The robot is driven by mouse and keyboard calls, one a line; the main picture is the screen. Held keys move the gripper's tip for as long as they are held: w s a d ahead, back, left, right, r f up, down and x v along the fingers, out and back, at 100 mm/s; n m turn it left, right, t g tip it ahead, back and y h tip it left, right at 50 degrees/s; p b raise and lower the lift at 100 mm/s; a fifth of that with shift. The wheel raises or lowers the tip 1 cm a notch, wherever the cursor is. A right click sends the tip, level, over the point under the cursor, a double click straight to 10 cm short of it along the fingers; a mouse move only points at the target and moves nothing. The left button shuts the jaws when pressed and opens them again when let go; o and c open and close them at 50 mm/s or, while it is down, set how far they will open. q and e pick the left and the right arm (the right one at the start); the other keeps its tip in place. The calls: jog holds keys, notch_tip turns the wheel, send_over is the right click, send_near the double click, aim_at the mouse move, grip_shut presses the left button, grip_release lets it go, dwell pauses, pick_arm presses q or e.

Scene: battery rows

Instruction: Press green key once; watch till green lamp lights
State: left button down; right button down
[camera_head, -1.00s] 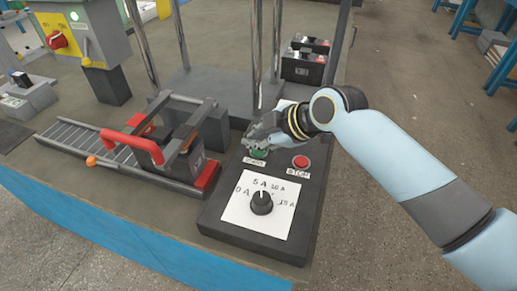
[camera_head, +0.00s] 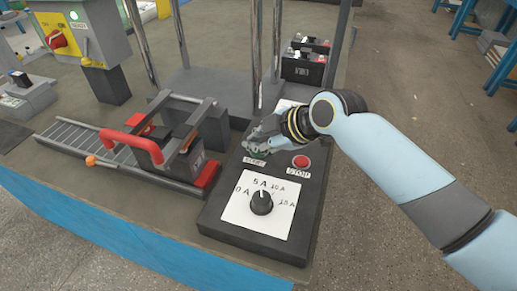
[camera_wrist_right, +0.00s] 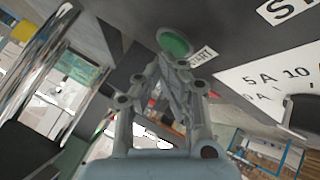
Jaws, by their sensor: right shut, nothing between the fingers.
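The green key (camera_head: 258,155), labelled START, is on the dark control box (camera_head: 222,222). My right gripper (camera_head: 259,147) is shut and empty, with its fingertips right over the key and partly covering it. In the right wrist view the green key (camera_wrist_right: 174,42) shows just beyond the closed fingertips (camera_wrist_right: 164,58); I cannot tell whether they touch it. A small round lamp (camera_head: 73,15) at the upper left, beside a READY label, looks pale green-white. My left gripper is not in view.
A red STOP key (camera_head: 301,162) sits right of the green key. A black dial (camera_head: 261,202) on a white scale is in front. A red-handled clamp fixture (camera_head: 150,148) stands to the left. Metal posts (camera_head: 256,60) rise behind, with black batteries (camera_head: 303,67) further back.

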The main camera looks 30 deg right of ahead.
jog(key=shift+f, duration=0.4)
dwell(0.4)
jog(key=shift+r, duration=0.1)
jog(key=shift+r+p, duration=0.65)
jog(key=shift+r, duration=0.1)
notch_tip(320, 180, up, 5)
jog(key=p, duration=0.5)
dwell(0.3)
jog(key=shift+s, duration=0.15)
dwell(0.4)
